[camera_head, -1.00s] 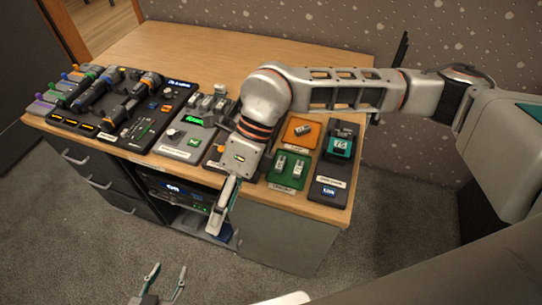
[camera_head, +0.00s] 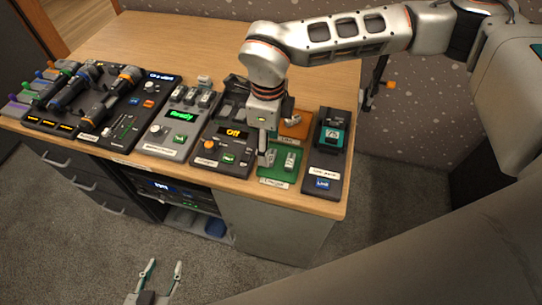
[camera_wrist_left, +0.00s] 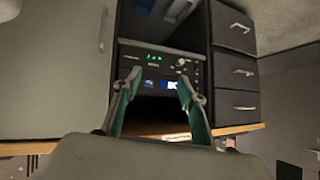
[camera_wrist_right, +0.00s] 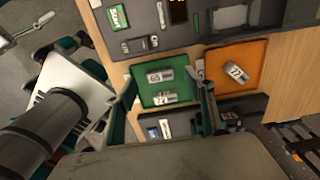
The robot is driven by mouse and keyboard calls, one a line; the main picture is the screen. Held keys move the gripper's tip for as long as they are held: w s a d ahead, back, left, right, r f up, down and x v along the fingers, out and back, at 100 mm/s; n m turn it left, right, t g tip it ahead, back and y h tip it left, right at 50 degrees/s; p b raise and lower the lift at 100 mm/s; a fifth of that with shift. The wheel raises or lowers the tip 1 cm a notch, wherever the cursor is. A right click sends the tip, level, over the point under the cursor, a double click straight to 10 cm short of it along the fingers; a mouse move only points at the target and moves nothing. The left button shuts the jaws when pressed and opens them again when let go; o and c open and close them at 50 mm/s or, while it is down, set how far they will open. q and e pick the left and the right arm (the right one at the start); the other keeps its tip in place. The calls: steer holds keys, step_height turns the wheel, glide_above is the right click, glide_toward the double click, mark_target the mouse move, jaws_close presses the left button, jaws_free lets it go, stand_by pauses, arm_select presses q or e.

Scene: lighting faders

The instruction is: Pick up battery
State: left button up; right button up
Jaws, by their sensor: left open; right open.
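Two silver batteries stand or lie in the green tray (camera_head: 277,173); in the right wrist view one battery (camera_wrist_right: 160,75) is above the other battery (camera_wrist_right: 163,97). A third battery (camera_wrist_right: 236,72) lies on the orange tray (camera_wrist_right: 255,57). My right gripper (camera_head: 265,150) points down at the green tray and hides part of it. In the right wrist view its open fingers (camera_wrist_right: 167,95) are on either side of the green tray's batteries, with nothing held. My left gripper (camera_head: 163,268) is open and empty, low in front of the desk; its fingers (camera_wrist_left: 156,82) face the cabinet.
A dark dock with a teal device (camera_head: 332,138) stands right of the trays. A black unit with an orange display (camera_head: 233,133) and a grey charger-like unit reading Ready (camera_head: 181,115) stand left. Flashlight-like tools (camera_head: 120,90) lie further left. The desk's back is clear.

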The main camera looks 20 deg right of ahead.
mark_target(271, 158)
step_height(271, 158, down, 3)
steer(key=shift+f, duration=0.2)
steer(key=c, duration=1.1)
